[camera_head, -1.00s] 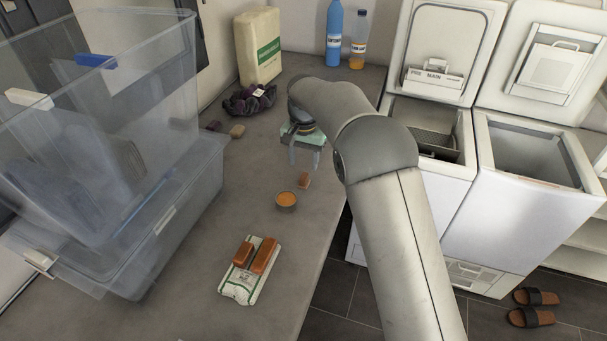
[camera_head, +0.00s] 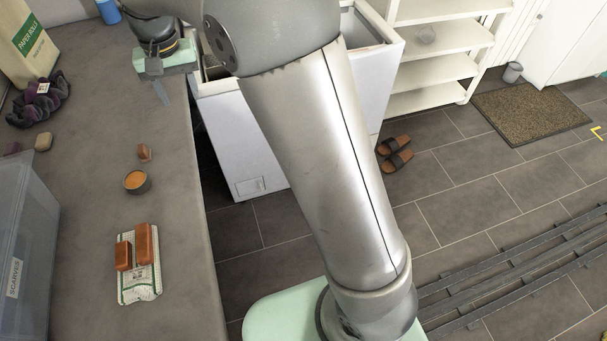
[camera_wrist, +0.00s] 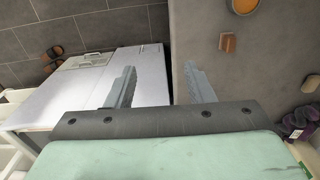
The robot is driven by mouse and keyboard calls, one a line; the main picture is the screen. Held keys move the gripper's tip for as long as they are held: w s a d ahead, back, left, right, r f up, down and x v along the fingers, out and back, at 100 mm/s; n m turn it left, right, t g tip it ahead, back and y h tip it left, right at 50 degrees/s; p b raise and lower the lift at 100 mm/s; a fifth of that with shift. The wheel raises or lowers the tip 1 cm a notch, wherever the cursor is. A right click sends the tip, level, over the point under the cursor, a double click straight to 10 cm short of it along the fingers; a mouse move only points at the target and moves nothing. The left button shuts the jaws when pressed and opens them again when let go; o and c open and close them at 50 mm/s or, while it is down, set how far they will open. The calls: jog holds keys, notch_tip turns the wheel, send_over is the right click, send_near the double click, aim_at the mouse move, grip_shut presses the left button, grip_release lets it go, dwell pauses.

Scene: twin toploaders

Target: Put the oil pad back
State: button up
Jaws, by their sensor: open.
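No label marks the oil pad. A round dark dish with an orange top (camera_head: 137,182) stands on the counter (camera_head: 90,215), and a small brown block (camera_head: 144,152) lies just behind it. Both also show in the wrist view, the dish (camera_wrist: 243,5) cut by the top edge and the block (camera_wrist: 228,43) below it. Two red-brown blocks (camera_head: 146,244) lie side by side on a white and green packet (camera_head: 140,284) nearer the front. My gripper (camera_wrist: 160,88) is open and empty, its fingers either side of the counter's edge in the wrist view.
A clear plastic bin (camera_head: 25,250) stands at the left. A dark purple cloth (camera_head: 38,103), a tan block (camera_head: 43,142) and a paper rolls pack (camera_head: 28,45) are at the back left. A white toploader (camera_head: 240,145) stands right of the counter. Sandals (camera_head: 395,153) lie on the floor.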

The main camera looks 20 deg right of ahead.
jog(key=s+d, duration=1.5)
jog(key=s+d+f, duration=0.2)
jog(key=s, duration=0.4)
jog(key=s+d+f, duration=0.2)
jog(key=s+d, duration=0.1)
jog(key=s, duration=0.4)
jog(key=shift+s+d+f+t, duration=0.15)
jog(key=shift+d+f+t, duration=0.05)
jog(key=shift+f+t, duration=0.1)
